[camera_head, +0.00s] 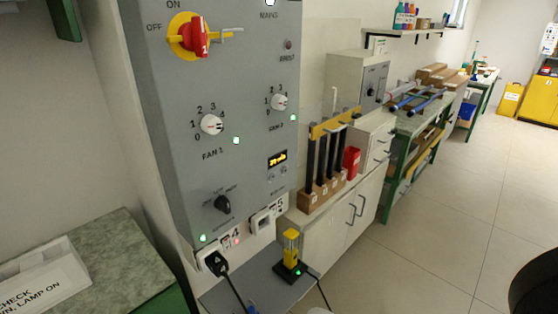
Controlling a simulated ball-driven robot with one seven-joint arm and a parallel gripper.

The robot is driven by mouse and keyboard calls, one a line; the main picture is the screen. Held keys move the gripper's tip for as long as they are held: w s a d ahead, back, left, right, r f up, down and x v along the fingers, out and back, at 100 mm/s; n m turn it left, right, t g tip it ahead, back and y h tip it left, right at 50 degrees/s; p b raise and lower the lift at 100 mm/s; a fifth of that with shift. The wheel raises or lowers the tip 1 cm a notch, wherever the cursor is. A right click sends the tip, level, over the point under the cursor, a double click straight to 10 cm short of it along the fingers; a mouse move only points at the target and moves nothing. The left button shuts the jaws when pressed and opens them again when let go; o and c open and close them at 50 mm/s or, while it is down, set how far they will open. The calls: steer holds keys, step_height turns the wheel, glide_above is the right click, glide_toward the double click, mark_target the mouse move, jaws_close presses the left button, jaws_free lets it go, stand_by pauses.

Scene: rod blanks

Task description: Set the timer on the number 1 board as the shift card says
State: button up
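A tall grey control board (165,110) fills the left middle of the view. Its small timer display (277,159) shows lit yellow characters, perhaps "20 min", too small to read surely. Two small buttons (276,174) sit below the display. A red switch handle (194,36) on a yellow plate carries a white figure that looks like 1. My gripper is not in view.
White fan knobs (211,124), a black selector (222,203) and lit green lamps surround the display. Sockets with a black plug (214,262) and a yellow device (290,248) stand below.

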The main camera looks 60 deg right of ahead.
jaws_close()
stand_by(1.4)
